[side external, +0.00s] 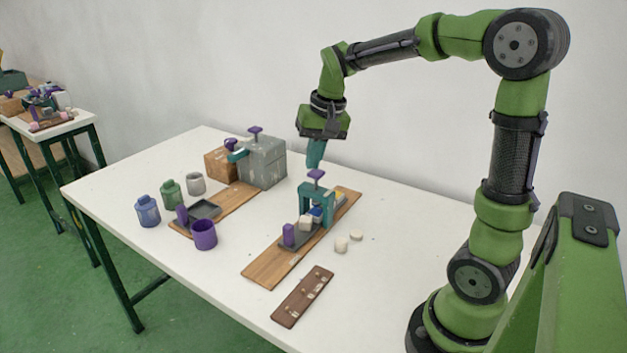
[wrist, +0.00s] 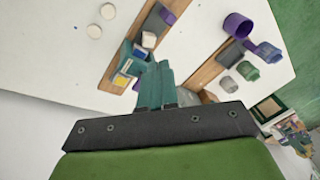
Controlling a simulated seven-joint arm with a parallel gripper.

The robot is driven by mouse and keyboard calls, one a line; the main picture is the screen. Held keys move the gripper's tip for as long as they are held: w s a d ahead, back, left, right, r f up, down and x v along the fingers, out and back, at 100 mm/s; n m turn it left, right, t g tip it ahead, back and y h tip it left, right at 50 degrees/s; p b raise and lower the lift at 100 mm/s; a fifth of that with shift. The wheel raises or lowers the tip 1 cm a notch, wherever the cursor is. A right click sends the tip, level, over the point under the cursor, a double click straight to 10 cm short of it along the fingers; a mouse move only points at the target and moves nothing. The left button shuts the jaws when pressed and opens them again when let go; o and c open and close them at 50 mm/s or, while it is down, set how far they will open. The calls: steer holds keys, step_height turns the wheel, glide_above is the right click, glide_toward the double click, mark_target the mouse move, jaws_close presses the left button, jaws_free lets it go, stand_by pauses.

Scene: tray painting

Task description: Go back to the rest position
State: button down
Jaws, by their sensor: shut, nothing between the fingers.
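My gripper (side external: 315,155) is in the air above the table, beyond and above the teal frame (side external: 317,205) with a purple knob on top. Its teal fingers are together and empty; they also show in the wrist view (wrist: 155,75). Under the teal frame, a dark tray (side external: 300,236) with a purple handle lies on a wooden board (side external: 262,270). A white block (side external: 305,223), a blue block (side external: 316,214) and a yellow piece (side external: 340,196) sit along it. Nothing touches my gripper.
A grey box (side external: 262,163) and a wooden box (side external: 220,163) stand at the back. Blue (side external: 147,211), green (side external: 171,194), grey (side external: 195,183) and purple (side external: 205,235) containers stand at left. A brown rack (side external: 302,297) lies in front. Two pale pieces (side external: 341,245) lie right of the board.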

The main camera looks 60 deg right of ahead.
steer(key=s+a+r+n+t+y, duration=0.1)
steer(key=s+a+n+t, duration=0.3)
steer(key=s+a, duration=0.8)
steer(key=shift+s+a+r+t+y, duration=0.3)
steer(key=shift+s+a+r, duration=0.05)
steer(key=shift+a+r, duration=0.1)
